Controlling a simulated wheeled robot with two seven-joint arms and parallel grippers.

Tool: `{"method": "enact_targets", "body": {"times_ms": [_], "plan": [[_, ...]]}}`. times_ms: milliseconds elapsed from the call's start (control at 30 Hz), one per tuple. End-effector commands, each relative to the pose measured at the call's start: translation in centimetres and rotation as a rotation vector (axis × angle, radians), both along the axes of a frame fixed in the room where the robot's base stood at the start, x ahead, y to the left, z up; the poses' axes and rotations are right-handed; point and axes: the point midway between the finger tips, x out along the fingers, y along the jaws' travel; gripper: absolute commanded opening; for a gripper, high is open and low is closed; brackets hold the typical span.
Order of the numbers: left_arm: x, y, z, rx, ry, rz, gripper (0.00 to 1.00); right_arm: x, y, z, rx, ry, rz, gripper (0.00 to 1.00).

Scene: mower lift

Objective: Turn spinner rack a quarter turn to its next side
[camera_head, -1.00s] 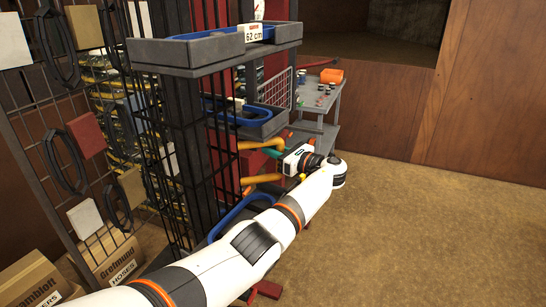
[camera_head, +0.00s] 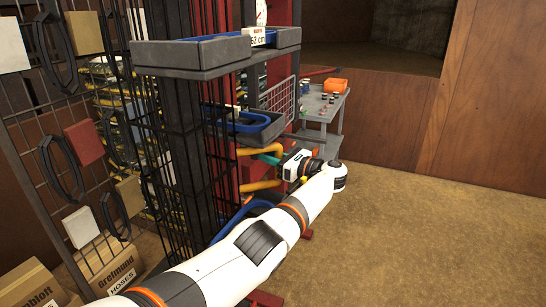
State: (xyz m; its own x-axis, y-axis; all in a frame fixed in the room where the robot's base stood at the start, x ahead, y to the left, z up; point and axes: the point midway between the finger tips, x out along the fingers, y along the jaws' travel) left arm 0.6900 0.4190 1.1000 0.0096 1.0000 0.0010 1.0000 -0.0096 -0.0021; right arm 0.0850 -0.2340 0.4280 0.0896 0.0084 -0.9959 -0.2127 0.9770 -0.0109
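The spinner rack (camera_head: 182,135) stands left of centre, a dark upright wire-grid column with grey trays. Its upper tray (camera_head: 190,56) and lower tray (camera_head: 258,131) hold blue loops, and a "62 cm" sign (camera_head: 260,38) sits on the upper one. My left arm reaches in from the bottom left, in front of the rack's lower part. My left gripper (camera_head: 281,166) is at the rack's right side, near the yellow and teal bars. Its fingers are too small and hidden to tell open from shut. My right gripper is not in view.
A grid panel (camera_head: 45,150) with hanging goods is at left. Cardboard boxes (camera_head: 110,272) sit on the floor below it. The carpet at right is clear.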

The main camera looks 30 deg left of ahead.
Motion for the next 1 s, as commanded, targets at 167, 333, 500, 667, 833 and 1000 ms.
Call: {"method": "enact_targets", "body": {"times_ms": [167,333,500,667,833,1000], "plan": [[0.0,0.1,-0.1,0.001,0.002,0.001,0.43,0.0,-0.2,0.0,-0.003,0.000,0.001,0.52],[0.0,0.0,0.0,0.001,0.000,-0.003,0.43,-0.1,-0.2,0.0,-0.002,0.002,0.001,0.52],[0.1,-1.0,-0.1,0.001,-0.001,-0.007,0.43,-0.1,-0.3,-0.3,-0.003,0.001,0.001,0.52],[0.0,-4.0,-0.3,0.000,-0.003,-0.007,0.43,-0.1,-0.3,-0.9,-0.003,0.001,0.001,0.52],[-0.1,-7.6,-0.4,-0.001,0.000,-0.004,0.43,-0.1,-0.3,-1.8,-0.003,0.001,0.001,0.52],[-0.2,-10.3,-0.3,0.000,0.000,-0.001,0.43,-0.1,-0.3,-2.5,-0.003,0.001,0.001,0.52]]}}
